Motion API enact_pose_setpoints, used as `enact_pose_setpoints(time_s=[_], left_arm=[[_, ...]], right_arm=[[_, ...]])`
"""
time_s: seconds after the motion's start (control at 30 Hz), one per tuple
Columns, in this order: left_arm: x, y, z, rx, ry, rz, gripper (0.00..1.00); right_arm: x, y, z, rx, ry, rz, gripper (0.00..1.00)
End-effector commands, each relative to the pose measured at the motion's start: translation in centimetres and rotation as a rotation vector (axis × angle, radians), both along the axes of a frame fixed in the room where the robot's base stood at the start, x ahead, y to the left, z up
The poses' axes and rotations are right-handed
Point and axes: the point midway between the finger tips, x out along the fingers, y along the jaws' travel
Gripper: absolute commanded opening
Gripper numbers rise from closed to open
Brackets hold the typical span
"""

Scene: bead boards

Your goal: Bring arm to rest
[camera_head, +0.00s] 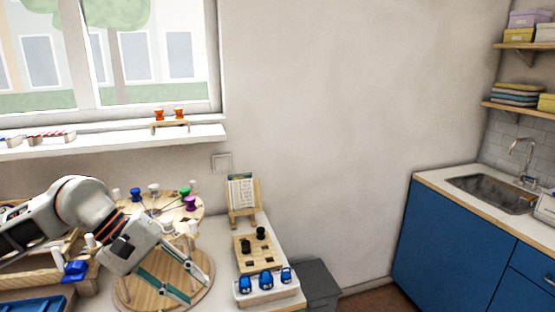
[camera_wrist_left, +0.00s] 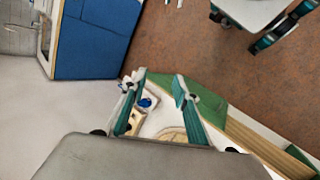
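My left gripper (camera_head: 197,290) comes in from the left in the head view and points down to the right. Its two teal fingers are spread apart, with nothing seen between them. They are in front of the near round wooden board (camera_head: 128,291); I cannot tell whether they touch it. In the left wrist view the open gripper (camera_wrist_left: 157,86) shows in the lower middle, with the table edge and a blue bead (camera_wrist_left: 146,102) beyond it. My right gripper cannot be made out in the head view.
A second round board (camera_head: 173,212) with coloured beads is behind. To the right are a rectangular board (camera_head: 243,265) with black beads, a tray (camera_head: 291,290) with several blue beads, a card stand (camera_head: 242,212) and a grey bin (camera_head: 318,280). Floor separates these from the blue cabinet (camera_head: 445,245).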

Motion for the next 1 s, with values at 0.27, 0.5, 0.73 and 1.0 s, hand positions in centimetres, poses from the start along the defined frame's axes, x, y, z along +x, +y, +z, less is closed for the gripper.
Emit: enact_pose_setpoints(time_s=[0.27, 0.5, 0.73, 1.0], left_arm=[[-4.2, -12.1, -0.1, -0.521, 0.537, 0.226, 0.29], [-3.8, -16.1, 1.9, -0.930, 1.141, 0.496, 0.29], [-0.3, -14.3, -0.4, -1.286, 1.808, 0.793, 0.29], [1.6, -7.4, -12.0, 1.494, -2.324, -1.004, 0.29]], right_arm=[[0.0, 0.0, -0.1, 0.000, 0.002, 0.001, 0.40], [-0.1, 0.0, -0.1, 0.000, 0.002, 0.001, 0.40], [0.0, 0.0, -0.1, 0.000, 0.002, 0.001, 0.40], [0.0, 0.0, -0.1, 0.000, 0.001, 0.001, 0.40]])
